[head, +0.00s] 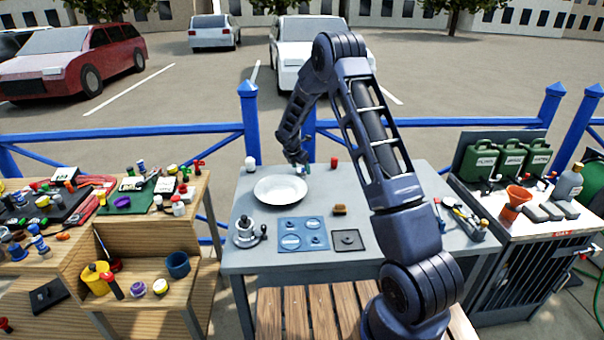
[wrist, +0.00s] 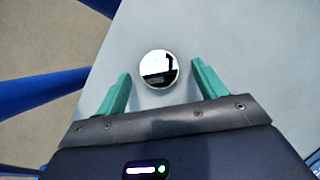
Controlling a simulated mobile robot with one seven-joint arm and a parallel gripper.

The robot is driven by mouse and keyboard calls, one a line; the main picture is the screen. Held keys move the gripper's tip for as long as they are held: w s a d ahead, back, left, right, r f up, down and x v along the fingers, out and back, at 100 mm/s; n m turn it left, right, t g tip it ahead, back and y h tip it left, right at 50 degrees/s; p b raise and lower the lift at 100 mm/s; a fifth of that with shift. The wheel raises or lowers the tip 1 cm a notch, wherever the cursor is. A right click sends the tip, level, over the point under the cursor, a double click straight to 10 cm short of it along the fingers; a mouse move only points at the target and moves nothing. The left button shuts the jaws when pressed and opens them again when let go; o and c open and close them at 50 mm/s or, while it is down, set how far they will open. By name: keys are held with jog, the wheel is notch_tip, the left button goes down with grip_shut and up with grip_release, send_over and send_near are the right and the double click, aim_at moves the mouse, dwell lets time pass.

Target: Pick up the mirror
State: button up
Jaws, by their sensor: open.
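The mirror (wrist: 159,68) is a small round shiny disc with a dark reflection in it. In the wrist view it is over the grey table top, between the tips of my two green fingers. My gripper (wrist: 162,72) is open, with a gap on each side of the mirror, and no finger visibly touches it. In the head view my gripper (head: 301,174) is low at the back of the grey table (head: 345,185), just behind the white plate.
The white plate (head: 280,190) stands just in front of my gripper. A blue railing (head: 170,131) runs behind the table.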

jog(key=shift+w+d+f, duration=0.1)
jog(key=shift+w+f, duration=0.05)
jog(key=shift+f, duration=0.45)
jog(key=shift+c, duration=0.2)
jog(key=c, duration=1)
jog(key=shift+r, duration=0.1)
jog(key=shift+c, duration=0.2)
